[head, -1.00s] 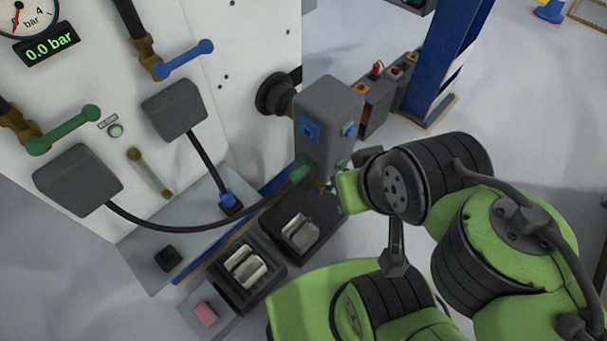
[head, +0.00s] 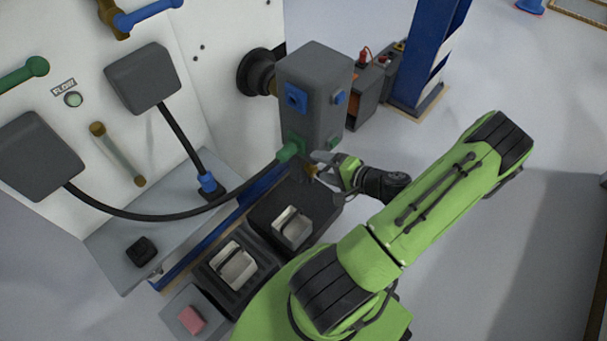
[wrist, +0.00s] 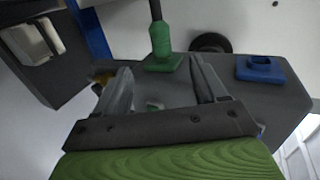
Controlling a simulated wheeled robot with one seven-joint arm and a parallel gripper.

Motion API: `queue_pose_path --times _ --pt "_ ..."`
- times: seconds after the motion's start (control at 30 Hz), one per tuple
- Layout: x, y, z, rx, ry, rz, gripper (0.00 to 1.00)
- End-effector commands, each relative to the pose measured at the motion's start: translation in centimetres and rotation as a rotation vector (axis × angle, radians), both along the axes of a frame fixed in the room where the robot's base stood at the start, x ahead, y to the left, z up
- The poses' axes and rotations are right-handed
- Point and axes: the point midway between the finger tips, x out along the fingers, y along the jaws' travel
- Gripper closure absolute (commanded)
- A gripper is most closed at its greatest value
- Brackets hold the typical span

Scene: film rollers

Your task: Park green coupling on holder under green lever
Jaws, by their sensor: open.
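The green coupling (head: 289,151) is on the end of a black hose and sits at the green port on the left face of the grey block (head: 318,75). The wrist view shows the green coupling (wrist: 161,42) upright on its green port plate, beyond my fingertips. My gripper (head: 318,165) is at the lower front of the block. In the wrist view my gripper (wrist: 160,78) is open, its fingers either side of the coupling's line and apart from it. The green lever (head: 25,74) is on the white panel. The dark holder (head: 140,251) on the grey shelf is empty.
The blue coupling (head: 208,183) stands on another holder, its black hose hanging from a grey box (head: 144,77). Black trays (head: 292,229) with metal pieces stand below the block. A blue post (head: 428,60) stands behind. The floor at right is clear.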

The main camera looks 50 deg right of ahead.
Motion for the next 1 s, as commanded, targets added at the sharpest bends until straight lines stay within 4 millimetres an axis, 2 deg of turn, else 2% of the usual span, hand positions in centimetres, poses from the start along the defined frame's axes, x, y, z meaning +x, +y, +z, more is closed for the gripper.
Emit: queue_pose_path --times 0.07,0.17,0.7,0.83,1.0 --pt "-0.4 -0.6 -0.5 0.014 -0.022 -0.043 0.29" --pt "0.3 -0.6 -0.8 0.014 -0.024 -0.046 0.29" --pt "11.4 -0.1 -5.4 0.015 -0.021 -0.037 0.29" --pt "13.2 -0.1 -6.1 0.014 -0.02 -0.039 0.29" --pt "14.1 -0.1 -6.4 0.014 -0.019 -0.042 0.29"
